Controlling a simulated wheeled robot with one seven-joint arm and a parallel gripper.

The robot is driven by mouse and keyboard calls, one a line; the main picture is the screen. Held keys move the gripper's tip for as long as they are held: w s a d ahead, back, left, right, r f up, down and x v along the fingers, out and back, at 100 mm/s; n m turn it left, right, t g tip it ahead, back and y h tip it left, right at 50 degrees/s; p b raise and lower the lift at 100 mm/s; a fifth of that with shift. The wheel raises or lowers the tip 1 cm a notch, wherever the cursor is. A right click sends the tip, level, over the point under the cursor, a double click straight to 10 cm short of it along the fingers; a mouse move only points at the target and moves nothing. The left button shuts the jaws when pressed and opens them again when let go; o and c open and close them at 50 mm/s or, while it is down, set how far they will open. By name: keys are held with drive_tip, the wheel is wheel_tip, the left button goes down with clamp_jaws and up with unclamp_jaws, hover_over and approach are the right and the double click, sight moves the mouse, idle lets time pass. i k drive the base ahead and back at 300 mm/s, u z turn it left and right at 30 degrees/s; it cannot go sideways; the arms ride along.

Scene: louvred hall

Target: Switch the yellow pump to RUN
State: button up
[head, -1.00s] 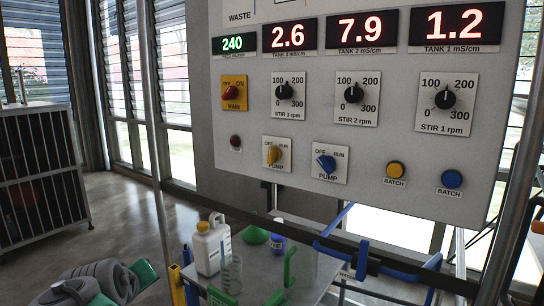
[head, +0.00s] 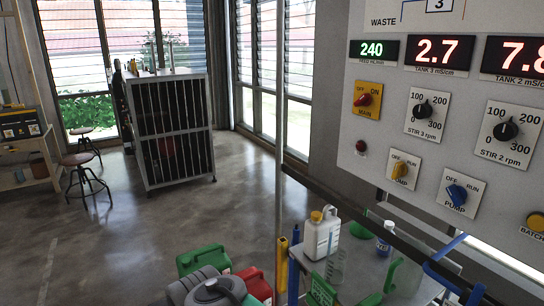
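The yellow pump switch (head: 400,171) is a knob on a small white plate marked OFF and RUN, low on the grey control panel (head: 385,120) at the right. The picture is too small to tell surely which mark its knob points to. The blue pump switch (head: 456,195) is on a like plate to its right. My gripper is not in view. Grey rounded parts at the bottom, which may be my arm, are well below and left of the panel, apart from the switch.
A red main switch (head: 363,99) and stirrer dials (head: 428,111) surround the pump switches. Below stands a bench with a white jug (head: 321,234) and green vessels. Green (head: 203,262) and red (head: 256,284) cans stand at the bottom. Open floor (head: 160,230) lies left, before a slatted cabinet (head: 170,128).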

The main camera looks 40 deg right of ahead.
sight(400, 169)
drive_tip(key=u, duration=1.45)
drive_tip(key=i, duration=0.7)
drive_tip(key=z, duration=2.05)
